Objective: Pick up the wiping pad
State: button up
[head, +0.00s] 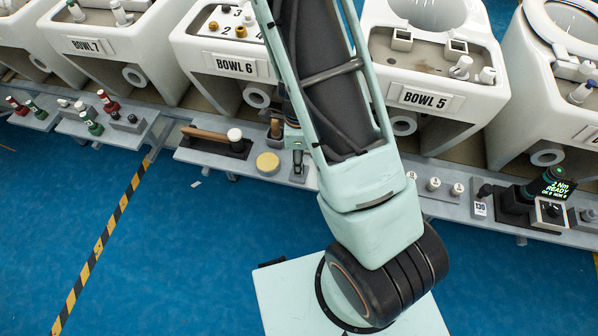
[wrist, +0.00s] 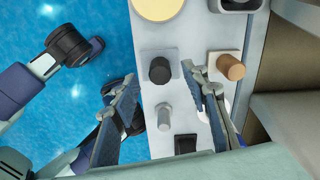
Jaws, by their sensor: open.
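The likely wiping pad is a round, pale yellow disc (head: 268,163) lying flat on the grey ledge in the head view. In the wrist view the disc (wrist: 158,8) is cut off by the top edge. My gripper (wrist: 160,73) is open, with its two blue-grey fingers apart. No pad is between them; a black round knob on a grey square plate (wrist: 160,70) shows in the gap, with the disc beyond the fingertips. In the head view my arm hides most of the gripper.
A grey upright cylinder (wrist: 164,115) and a brown cylinder (wrist: 230,67) stand near the fingers. A wooden-handled tool (head: 205,134) and a white-topped cylinder (head: 235,136) are left of the disc. Toilet bowls, including Bowl 6 (head: 215,62), line the back. Blue floor is open in front.

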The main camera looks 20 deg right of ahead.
notch_tip(320, 180, down, 4)
jog(key=shift+r+b, duration=0.2)
jog(key=shift+b, duration=0.15)
jog(key=shift+c, duration=0.3)
grip_shut()
